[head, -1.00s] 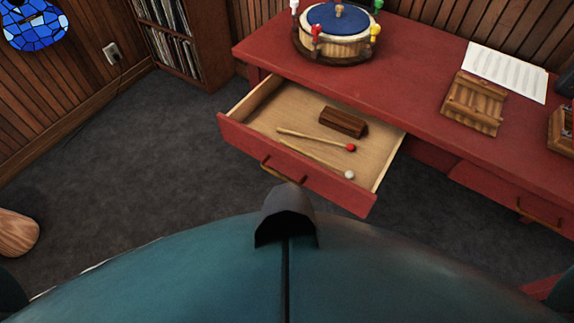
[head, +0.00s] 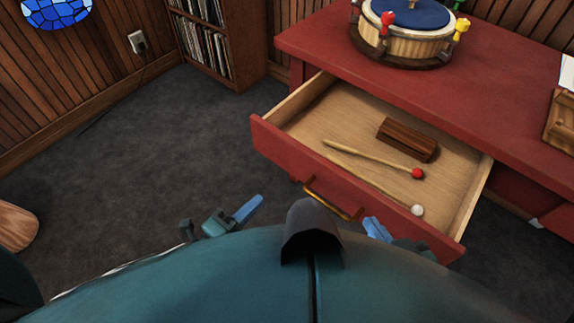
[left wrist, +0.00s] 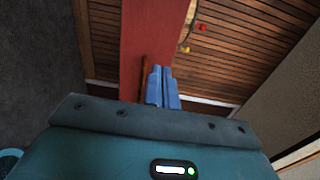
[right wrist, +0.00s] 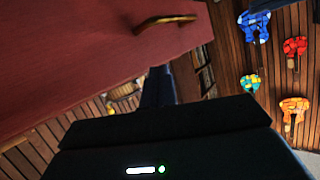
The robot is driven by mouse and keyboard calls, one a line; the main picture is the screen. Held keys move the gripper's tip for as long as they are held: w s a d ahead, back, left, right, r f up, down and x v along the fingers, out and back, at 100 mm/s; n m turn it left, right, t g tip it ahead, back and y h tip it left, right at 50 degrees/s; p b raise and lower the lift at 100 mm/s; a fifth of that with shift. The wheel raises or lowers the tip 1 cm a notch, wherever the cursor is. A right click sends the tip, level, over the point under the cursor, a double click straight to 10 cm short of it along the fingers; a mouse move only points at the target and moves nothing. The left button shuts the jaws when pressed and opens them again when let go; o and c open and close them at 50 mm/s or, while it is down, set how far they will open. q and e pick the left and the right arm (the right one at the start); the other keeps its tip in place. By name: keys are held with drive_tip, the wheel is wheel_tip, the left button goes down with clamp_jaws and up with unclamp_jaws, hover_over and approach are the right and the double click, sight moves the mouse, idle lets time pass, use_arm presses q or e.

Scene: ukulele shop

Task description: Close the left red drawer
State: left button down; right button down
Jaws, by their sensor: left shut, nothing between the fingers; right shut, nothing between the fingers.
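The left red drawer (head: 350,190) stands pulled out from the red desk in the head view. Its brass handle (head: 332,197) is on the front face. Inside lie two mallets (head: 375,158), one red-tipped and one white-tipped, and a dark wooden block (head: 407,140). My left gripper (head: 248,208) is shut and empty, left of the drawer front and apart from it. My right gripper (head: 375,229) is shut and empty, close in front of the drawer face, right of the handle; contact cannot be told. The right wrist view shows a red front with a brass handle (right wrist: 165,21) close by.
The red desk top (head: 400,75) carries a round blue-topped drum (head: 408,30) and a wooden item at right. A record shelf (head: 215,40) stands against the panelled wall. Grey carpet (head: 140,150) is free to the left of the drawer.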

sight(300, 160)
use_arm(q)
drive_tip(key=x, duration=1.2)
drive_tip(key=shift+w+d, duration=0.15)
drive_tip(key=shift+w, duration=0.1)
use_arm(e)
drive_tip(key=shift+s, duration=0.1)
drive_tip(key=shift+d, duration=0.1)
